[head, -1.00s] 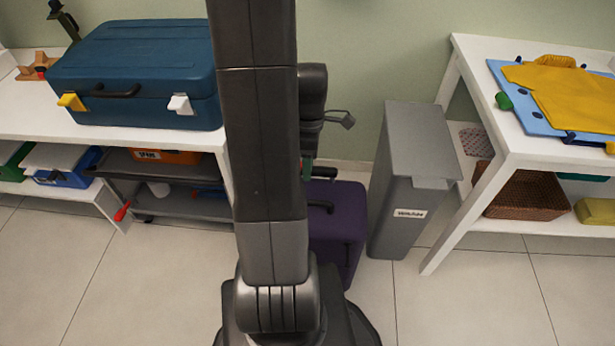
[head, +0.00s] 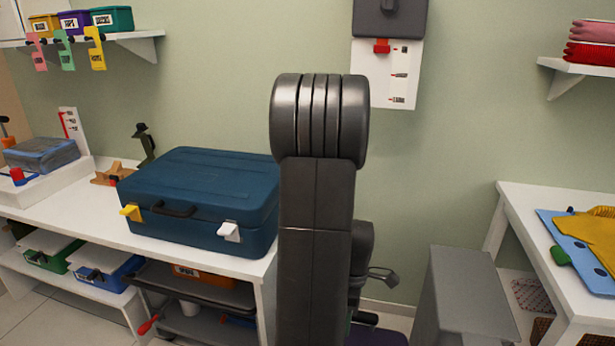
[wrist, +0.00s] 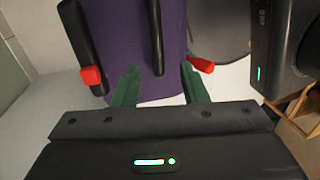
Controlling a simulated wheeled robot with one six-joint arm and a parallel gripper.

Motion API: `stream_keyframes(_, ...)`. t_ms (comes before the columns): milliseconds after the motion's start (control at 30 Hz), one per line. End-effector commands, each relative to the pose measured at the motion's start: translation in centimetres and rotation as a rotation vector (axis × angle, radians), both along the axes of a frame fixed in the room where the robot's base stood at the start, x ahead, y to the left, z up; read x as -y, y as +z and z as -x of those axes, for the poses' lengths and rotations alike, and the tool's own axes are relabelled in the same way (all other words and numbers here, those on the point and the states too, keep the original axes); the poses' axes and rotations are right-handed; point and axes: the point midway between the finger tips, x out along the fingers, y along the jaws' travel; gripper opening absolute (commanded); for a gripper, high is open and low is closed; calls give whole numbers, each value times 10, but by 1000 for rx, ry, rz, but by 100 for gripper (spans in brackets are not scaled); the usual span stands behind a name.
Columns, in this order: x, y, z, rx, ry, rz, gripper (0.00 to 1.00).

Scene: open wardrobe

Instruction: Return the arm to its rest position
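My arm (head: 318,200) stands upright in the middle of the head view, its rounded elbow at the top. The forearm folds down behind it, and the gripper is mostly hidden there. In the wrist view my gripper (wrist: 160,86) has its two green fingers well apart, with nothing held between them. A purple case (wrist: 178,60) with black bars and a handle lies beyond the fingertips. Red parts show on either side of the fingers. In the head view only a dark purple sliver of the case (head: 378,336) shows at the bottom edge.
A blue case (head: 205,195) sits on the white bench (head: 70,210) left of my arm. A grey bin (head: 465,300) and a white table (head: 520,215) stand to the right. A white panel (head: 398,75) and shelves hang on the wall behind.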

Motion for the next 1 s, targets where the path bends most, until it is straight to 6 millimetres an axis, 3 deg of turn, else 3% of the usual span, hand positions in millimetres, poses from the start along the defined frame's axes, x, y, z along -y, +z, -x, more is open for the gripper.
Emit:
stream_keyframes(33,-1,-14,3,-5,0,0,40)
stream_keyframes(200,-3,-47,9,-4,0,0,40)
stream_keyframes(433,-4,-78,15,0,0,0,40)
stream_keyframes(600,-5,-87,16,2,0,1,40)
stream_keyframes(1000,-5,-85,15,3,0,1,40)
